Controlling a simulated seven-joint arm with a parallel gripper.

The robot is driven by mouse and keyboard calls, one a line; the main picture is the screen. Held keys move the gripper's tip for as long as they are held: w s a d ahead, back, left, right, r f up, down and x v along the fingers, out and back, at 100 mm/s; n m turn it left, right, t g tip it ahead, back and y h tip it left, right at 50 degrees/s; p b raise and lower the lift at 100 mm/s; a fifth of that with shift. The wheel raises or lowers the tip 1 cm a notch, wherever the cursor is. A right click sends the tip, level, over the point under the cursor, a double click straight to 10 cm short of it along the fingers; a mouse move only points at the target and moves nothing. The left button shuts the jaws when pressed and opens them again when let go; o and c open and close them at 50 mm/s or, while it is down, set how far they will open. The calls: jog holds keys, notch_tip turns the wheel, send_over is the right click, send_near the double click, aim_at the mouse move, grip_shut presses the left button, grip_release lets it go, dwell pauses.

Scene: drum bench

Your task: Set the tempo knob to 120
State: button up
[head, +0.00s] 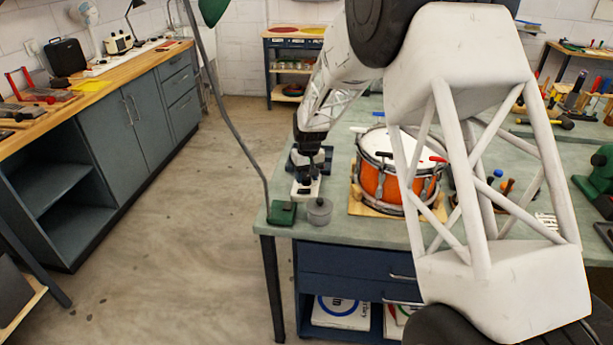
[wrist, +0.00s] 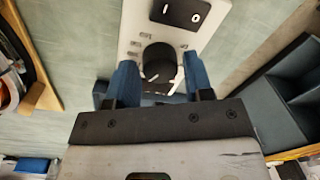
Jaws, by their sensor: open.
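The tempo knob (wrist: 158,60) is a round black knob on a white panel (wrist: 138,28) in the wrist view. Small printed marks surround it, too blurred to read. A pale line shows near the knob's lower edge; I cannot tell the setting. My gripper (wrist: 160,72) is open, with one blue finger on each side of the knob. Gaps show between fingers and knob. In the head view, my gripper (head: 308,160) is over the white device (head: 306,188) at the bench's left edge, and the knob is hidden there.
A black plate marked "I 0" (wrist: 181,12) sits on the panel above the knob. An orange drum (head: 372,184) stands on a wooden board right of the device. A small grey pot (head: 320,212) and the lamp's green base (head: 282,213) stand close in front.

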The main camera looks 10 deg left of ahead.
aim_at(308, 177)
jog(key=shift+w+d+r, duration=0.1)
jog(key=shift+d+r, duration=0.05)
jog(key=shift+r, duration=3.65)
jog(key=shift+d+r, duration=0.1)
jog(key=shift+d+r, duration=0.15)
jog(key=s+d+r+m+t, duration=0.1)
jog(key=s+d+r, duration=0.7)
jog(key=s+d, duration=0.25)
jog(key=s+d+r+m, duration=0.2)
jog(key=s+d+r, duration=0.65)
jog(key=s, duration=0.25)
jog(key=s+d+m, duration=0.1)
jog(key=s+d, duration=0.3)
jog(key=s, duration=0.5)
jog(key=s+d+m+t, duration=0.1)
jog(key=s+d, duration=0.3)
jog(key=s, duration=0.6)
jog(key=s+d+f+m, duration=0.1)
jog(key=s+d, duration=0.3)
jog(key=s, duration=0.5)
jog(key=shift+s+t+h, duration=0.2)
jog(key=shift+t+h, duration=0.2)
